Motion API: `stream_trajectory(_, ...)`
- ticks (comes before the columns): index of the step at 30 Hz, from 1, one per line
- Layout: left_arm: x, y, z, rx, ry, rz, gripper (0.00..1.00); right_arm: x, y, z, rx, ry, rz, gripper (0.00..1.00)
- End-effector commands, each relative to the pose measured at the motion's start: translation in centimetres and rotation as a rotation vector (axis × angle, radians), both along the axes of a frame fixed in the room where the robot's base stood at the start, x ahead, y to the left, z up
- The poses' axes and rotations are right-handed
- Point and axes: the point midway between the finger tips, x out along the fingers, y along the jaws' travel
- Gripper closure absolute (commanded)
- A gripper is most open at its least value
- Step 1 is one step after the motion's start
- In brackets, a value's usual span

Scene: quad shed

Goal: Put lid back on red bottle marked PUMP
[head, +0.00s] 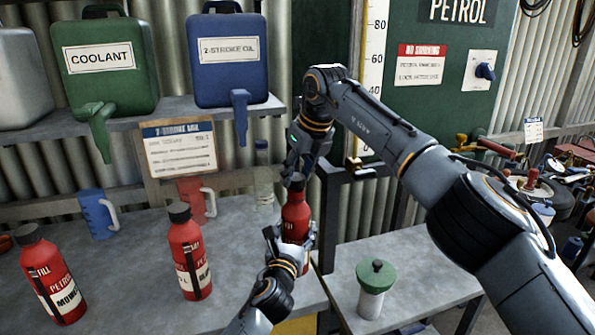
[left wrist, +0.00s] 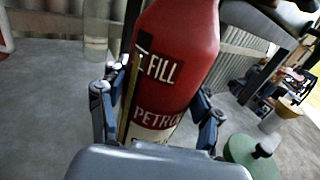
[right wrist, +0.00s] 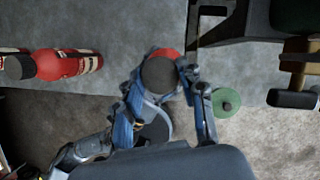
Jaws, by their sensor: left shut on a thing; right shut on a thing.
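A red bottle (head: 295,212) stands upright over the bench's right end. My left gripper (head: 291,238) is shut around its body; the left wrist view shows the bottle (left wrist: 178,70) between the fingers, reading "FILL" and "PETROL". The lower marking is hidden, so I cannot read PUMP. A dark lid (right wrist: 160,73) is between the fingers of my right gripper (head: 298,170), which comes from above and is shut on it. The lid is over the bottle's top, with red showing behind it. I cannot tell whether it is seated or only touching.
Two capped red bottles, one marked MOWER (head: 53,280) and another (head: 190,258), stand left on the bench (head: 130,285). A blue jug (head: 97,213), red jug (head: 192,198) and clear bottle (head: 263,180) are behind. A green-lidded jar (head: 374,285) stands right on a lower surface.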

Motion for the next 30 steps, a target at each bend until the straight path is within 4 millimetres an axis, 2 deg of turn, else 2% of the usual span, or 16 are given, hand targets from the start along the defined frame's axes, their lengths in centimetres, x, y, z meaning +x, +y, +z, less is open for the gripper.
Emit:
stream_trajectory(7,0.0,0.0,0.0,0.000,0.000,0.000,0.93,0.0,0.0,-1.4,0.001,0.001,0.000,0.70)
stream_trajectory(30,0.0,0.0,0.0,0.000,0.000,0.000,0.93,0.0,0.0,-1.8,0.001,0.001,0.000,0.70)
